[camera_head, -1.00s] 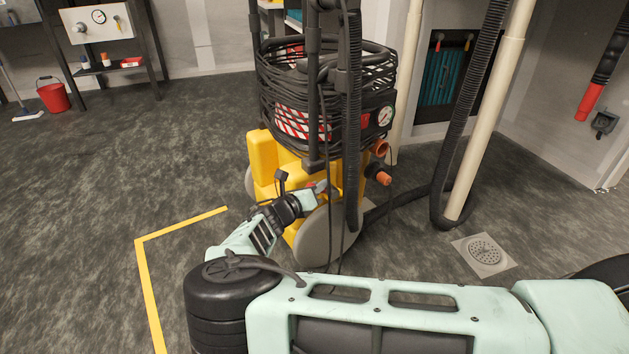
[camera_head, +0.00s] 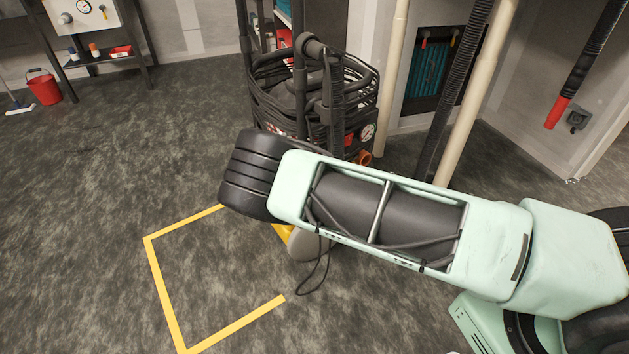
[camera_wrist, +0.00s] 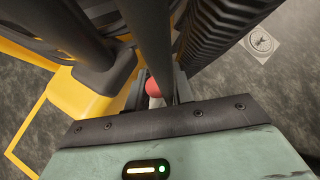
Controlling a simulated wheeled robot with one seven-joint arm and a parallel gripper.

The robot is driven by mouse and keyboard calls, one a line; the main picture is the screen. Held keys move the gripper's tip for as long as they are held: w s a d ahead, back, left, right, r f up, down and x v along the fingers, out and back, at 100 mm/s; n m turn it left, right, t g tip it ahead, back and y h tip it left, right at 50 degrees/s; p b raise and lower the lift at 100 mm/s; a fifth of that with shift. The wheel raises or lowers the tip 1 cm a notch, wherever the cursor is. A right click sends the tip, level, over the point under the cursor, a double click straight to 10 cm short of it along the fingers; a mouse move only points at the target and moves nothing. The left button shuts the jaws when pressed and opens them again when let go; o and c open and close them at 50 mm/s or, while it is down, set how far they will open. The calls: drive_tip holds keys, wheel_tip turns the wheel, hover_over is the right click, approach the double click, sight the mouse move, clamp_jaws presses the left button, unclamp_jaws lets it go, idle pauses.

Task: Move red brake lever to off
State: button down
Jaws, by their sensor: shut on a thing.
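The extraction machine (camera_head: 357,80), with black hoses and a yellow base (camera_head: 284,233), stands beyond my arm in the head view. My arm covers most of its lower part there and hides my gripper. In the wrist view, my gripper (camera_wrist: 158,84) is close against the machine, beside its yellow body (camera_wrist: 85,92) and dark tubes. A round red knob on a pale stem, the red brake lever (camera_wrist: 153,88), sits between the fingers. The gripper is shut on it. The lever's base and its marked positions are hidden.
Yellow tape (camera_head: 165,290) marks the floor at left. A ribbed hose (camera_head: 452,100) and a cream pipe (camera_head: 478,95) stand right of the machine. A floor drain (camera_wrist: 260,43) shows in the wrist view. Open floor lies to the left.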

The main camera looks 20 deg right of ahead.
drive_tip(key=shift+d+y+p, duration=0.3)
drive_tip(key=shift+y+p, duration=0.2)
drive_tip(key=c, duration=1.2)
unclamp_jaws()
drive_tip(key=shift+d, duration=0.1)
drive_tip(key=shift+r, duration=0.1)
drive_tip(key=p+v, duration=0.4)
drive_tip(key=v, duration=1.3)
drive_tip(key=shift+w+r, duration=0.15)
drive_tip(key=shift+r, duration=0.05)
